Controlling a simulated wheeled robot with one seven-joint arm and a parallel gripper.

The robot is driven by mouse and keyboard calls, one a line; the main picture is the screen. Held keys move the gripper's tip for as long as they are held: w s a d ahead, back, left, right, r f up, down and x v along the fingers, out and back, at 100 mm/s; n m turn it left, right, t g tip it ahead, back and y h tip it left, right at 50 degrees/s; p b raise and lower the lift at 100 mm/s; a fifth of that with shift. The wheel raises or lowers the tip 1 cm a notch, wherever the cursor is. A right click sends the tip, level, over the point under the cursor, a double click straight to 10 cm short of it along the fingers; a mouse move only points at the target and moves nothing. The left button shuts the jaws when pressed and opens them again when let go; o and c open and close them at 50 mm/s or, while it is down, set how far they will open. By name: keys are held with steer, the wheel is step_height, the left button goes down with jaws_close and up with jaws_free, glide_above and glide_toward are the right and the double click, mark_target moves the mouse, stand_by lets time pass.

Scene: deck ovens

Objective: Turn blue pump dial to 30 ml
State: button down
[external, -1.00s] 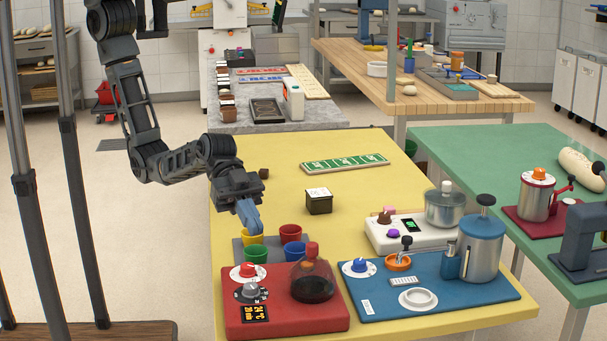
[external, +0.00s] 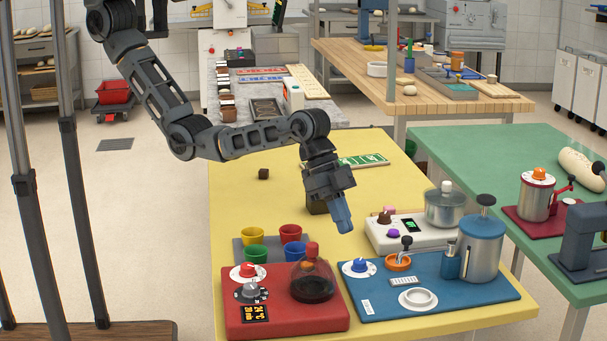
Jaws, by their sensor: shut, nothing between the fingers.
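The blue pump station has a flat blue base (external: 455,294) on the yellow table. Its blue dial (external: 359,265) sits on a white round scale at the base's left back corner. The dial's setting and scale marks are too small to read. A blue pump canister (external: 482,250) with a dark knob on top stands at the right of the base. My gripper (external: 345,230) points down, shut and empty, in the air above and slightly left of the blue dial, apart from it.
A red station (external: 282,325) with red and grey dials and a dark flask stands left of the blue base. Several coloured cups (external: 252,236) stand behind it. A white device (external: 385,243) is behind the blue base.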

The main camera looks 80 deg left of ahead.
steer(key=b, duration=0.4)
glide_above(350, 261)
steer(key=s, duration=0.2)
steer(key=f, duration=0.2)
steer(key=d+f, duration=0.1)
steer(key=f, duration=0.1)
steer(key=shift+w+f, duration=0.15)
steer(key=shift+f, duration=0.2)
steer(key=shift+f+b, duration=0.7)
steer(key=shift+f, duration=0.65)
steer(key=shift+w+a+r+p, duration=0.1)
steer(key=shift+w+a+p, duration=0.35)
steer(key=shift+p, duration=0.5)
steer(key=shift+w, duration=0.35)
steer(key=shift+w+a, duration=0.1)
steer(key=shift+a+p, duration=0.15)
steer(key=shift+p, duration=0.4)
